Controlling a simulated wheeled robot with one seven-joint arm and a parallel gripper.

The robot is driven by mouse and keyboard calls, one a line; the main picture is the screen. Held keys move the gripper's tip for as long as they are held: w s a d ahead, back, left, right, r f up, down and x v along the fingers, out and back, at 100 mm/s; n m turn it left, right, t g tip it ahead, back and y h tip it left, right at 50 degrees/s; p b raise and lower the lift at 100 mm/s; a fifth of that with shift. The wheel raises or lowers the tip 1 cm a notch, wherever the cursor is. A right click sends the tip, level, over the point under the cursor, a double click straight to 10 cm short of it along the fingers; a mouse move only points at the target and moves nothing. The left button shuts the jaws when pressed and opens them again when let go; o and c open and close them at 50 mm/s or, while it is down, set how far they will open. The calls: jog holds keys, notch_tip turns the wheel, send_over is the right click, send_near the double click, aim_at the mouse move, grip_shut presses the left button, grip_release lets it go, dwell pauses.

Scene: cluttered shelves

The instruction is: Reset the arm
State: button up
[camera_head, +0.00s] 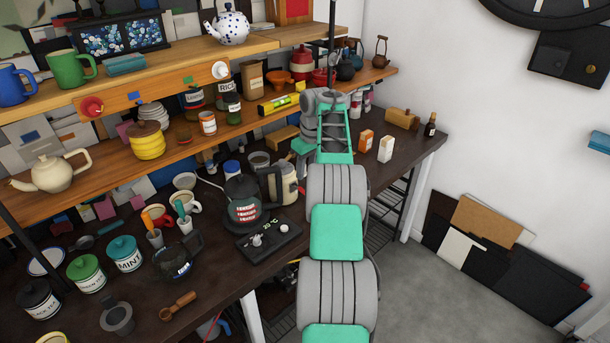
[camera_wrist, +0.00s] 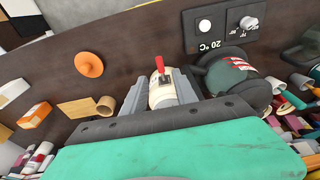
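My arm reaches up through the middle of the head view, over the worktop. My gripper (camera_wrist: 160,84) shows in the wrist view with its two grey fingers apart. In the head view its fingertips are hard to make out beside the arm. A cream kettle (camera_head: 284,184) stands just left of the arm. In the wrist view, a cream body with a red lever (camera_wrist: 162,92) appears between the fingers; it seems to be this kettle. I cannot tell whether the fingers touch it.
A dark glass kettle (camera_head: 242,202) and a black control box (camera_head: 268,240) stand left of the arm. The wooden shelf (camera_head: 240,124) above holds jars and pots. Cartons (camera_head: 386,149) and a bottle (camera_head: 430,126) stand at right. Open floor (camera_head: 410,300) lies right of the worktop.

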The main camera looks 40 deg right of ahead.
jog(key=s+a+r+t, duration=0.1)
jog(key=a+r, duration=0.5)
jog(key=a, duration=0.6)
jog(key=s+a+r, duration=0.1)
jog(key=a+r, duration=0.5)
jog(key=a, duration=0.7)
jog(key=s+a+f+t, duration=0.1)
jog(key=s+a, duration=1)
jog(key=a, duration=0.2)
jog(key=s+a+f, duration=0.3)
jog(key=s+f, duration=0.2)
jog(key=s, duration=0.4)
jog(key=shift+s+a+f, duration=0.25)
jog(key=shift+s+a, duration=0.1)
